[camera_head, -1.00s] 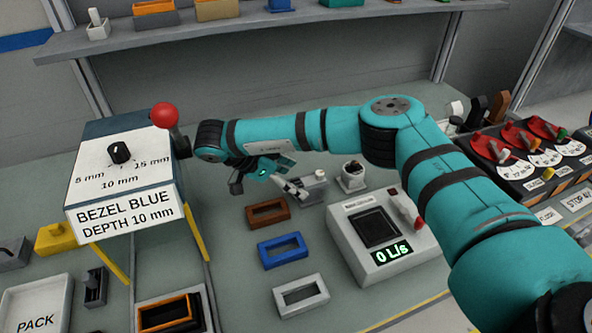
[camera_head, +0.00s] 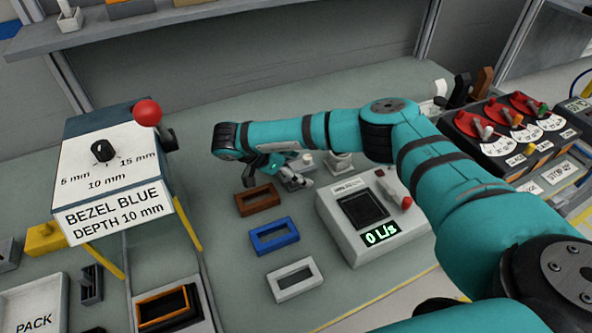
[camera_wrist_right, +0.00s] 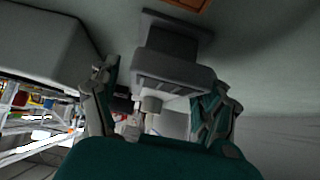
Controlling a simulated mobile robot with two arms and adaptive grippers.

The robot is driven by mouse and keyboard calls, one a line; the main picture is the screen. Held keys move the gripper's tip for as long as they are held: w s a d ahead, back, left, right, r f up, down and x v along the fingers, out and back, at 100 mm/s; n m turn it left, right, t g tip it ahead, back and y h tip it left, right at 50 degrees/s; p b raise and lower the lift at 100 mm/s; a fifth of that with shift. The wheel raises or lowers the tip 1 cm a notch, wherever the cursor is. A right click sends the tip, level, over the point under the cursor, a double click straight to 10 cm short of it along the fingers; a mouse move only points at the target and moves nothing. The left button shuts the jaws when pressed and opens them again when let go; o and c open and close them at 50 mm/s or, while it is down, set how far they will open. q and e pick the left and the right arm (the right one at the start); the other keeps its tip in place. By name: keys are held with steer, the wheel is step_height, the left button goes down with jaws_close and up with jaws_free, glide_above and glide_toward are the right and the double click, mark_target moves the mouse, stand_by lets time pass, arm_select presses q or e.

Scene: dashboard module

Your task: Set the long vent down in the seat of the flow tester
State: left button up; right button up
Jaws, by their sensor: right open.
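The flow tester (camera_head: 330,216) is a pale grey box in the head view, with a dark rectangular seat (camera_head: 361,210), a "0 L/s" display and a red-tipped lever. The seat looks empty. My right gripper (camera_head: 290,178) is open beside a small grey piece with a knob (camera_head: 303,162), left of the tester. In the right wrist view a grey block with a short round knob (camera_wrist_right: 168,73) lies between the spread fingers of the right gripper (camera_wrist_right: 160,88). It may be the long vent; I cannot tell for sure. My left gripper is not in view.
Brown (camera_head: 259,200), blue (camera_head: 274,236) and white (camera_head: 295,279) frames lie in a row left of the tester. A bezel machine (camera_head: 110,160) with a red-ball lever stands at left. A control panel (camera_head: 510,135) is at right.

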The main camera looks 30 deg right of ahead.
steer(key=c, duration=1.4)
steer(key=shift+r, duration=0.15)
